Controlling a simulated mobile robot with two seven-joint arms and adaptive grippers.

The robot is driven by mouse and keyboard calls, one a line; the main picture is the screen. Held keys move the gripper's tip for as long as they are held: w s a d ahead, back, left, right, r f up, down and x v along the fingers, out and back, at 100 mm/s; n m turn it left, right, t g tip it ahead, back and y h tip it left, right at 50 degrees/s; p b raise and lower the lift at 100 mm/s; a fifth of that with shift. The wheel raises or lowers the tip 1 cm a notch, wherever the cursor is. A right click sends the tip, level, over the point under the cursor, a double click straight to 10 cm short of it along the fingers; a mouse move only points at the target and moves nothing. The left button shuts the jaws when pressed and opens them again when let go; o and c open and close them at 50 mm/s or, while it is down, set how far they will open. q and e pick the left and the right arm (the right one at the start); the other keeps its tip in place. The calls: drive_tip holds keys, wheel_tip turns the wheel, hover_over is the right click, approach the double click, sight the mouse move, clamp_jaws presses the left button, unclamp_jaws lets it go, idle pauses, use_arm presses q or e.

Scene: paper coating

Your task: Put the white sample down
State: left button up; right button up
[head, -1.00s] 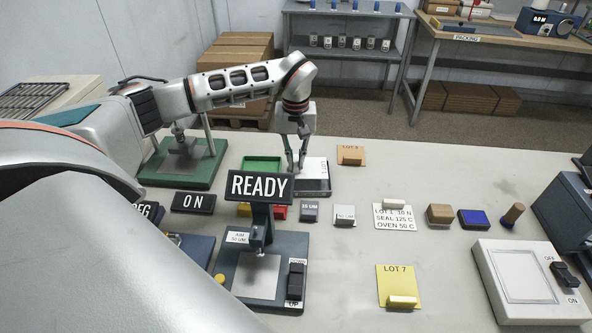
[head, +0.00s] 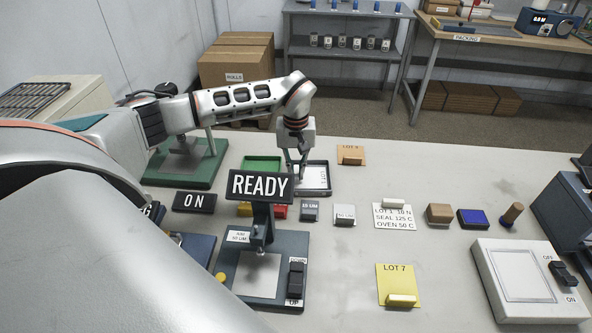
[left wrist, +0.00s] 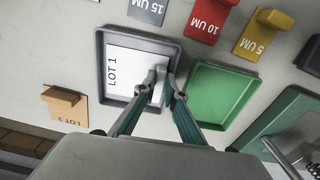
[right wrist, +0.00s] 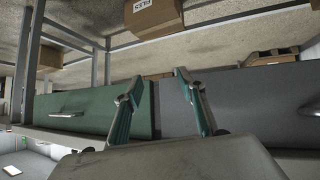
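The white sample (head: 313,177), a card marked LOT 1, is inside the dark-rimmed grey tray (head: 328,183). It also shows in the left wrist view (left wrist: 130,72), lying flat or nearly flat within the rim. My left gripper (head: 296,174) is low over the tray's left part. In the left wrist view its fingers (left wrist: 166,86) are close together around the sample's white tab, whose contact is partly hidden. My right gripper (right wrist: 160,82) is open and empty, away from the worktop, facing cabinet fronts.
A green tray (head: 262,163) is just left of the grey tray. The READY sign (head: 260,186) on the coating stand rises in front of it.

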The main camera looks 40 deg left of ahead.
use_arm(q)
drive_tip(key=o, duration=0.3)
drive_tip(key=shift+s+f, duration=0.15)
drive_tip(key=shift+f, duration=0.25)
drive_tip(key=shift+r, duration=0.5)
wheel_tip(320, 180, up, 12)
drive_tip(key=shift+r+b, duration=0.1)
drive_tip(key=shift+b, duration=0.2)
